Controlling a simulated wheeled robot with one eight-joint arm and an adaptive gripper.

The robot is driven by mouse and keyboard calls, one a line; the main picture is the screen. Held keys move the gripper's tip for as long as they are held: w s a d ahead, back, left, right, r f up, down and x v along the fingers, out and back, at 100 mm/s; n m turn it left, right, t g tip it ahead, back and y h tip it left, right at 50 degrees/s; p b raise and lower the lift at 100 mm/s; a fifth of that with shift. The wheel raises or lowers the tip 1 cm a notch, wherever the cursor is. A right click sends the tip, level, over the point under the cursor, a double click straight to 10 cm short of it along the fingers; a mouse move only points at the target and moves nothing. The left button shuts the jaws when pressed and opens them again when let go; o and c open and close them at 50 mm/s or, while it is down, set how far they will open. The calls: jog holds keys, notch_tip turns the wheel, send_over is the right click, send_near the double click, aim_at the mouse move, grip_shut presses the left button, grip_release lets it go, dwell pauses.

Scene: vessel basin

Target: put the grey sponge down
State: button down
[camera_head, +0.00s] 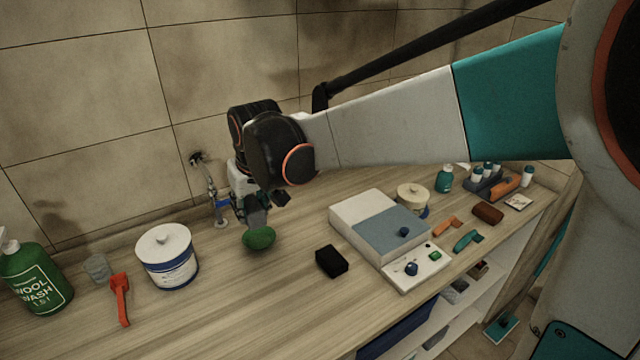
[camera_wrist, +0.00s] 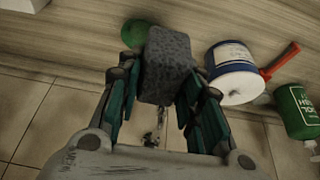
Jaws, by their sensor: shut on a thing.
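The grey sponge (camera_wrist: 168,66) is a speckled dark grey block, held between the teal fingers of my gripper (camera_wrist: 158,95) in the wrist view. In the head view my gripper (camera_head: 246,202) points down over the back part of the wooden counter (camera_head: 215,300). The sponge (camera_head: 258,217) shows there below the fingers, tilted. A round green thing (camera_head: 259,239) is right by its lower end in the picture. It also shows beside the sponge in the wrist view (camera_wrist: 134,31). I cannot tell whether the sponge touches the green thing or the counter.
A metal tap (camera_head: 214,198) is behind. A black block (camera_head: 331,262) and a white-and-blue device (camera_head: 378,222) are right. The front middle counter is clear.

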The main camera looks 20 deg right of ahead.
jog(key=shift+w+a, duration=0.1)
notch_tip(320, 180, down, 20)
jog(key=b, duration=0.6)
jog(key=shift+w+r, duration=0.1)
jog(key=shift+r, duration=0.2)
jog(key=c, duration=1.1)
grip_release()
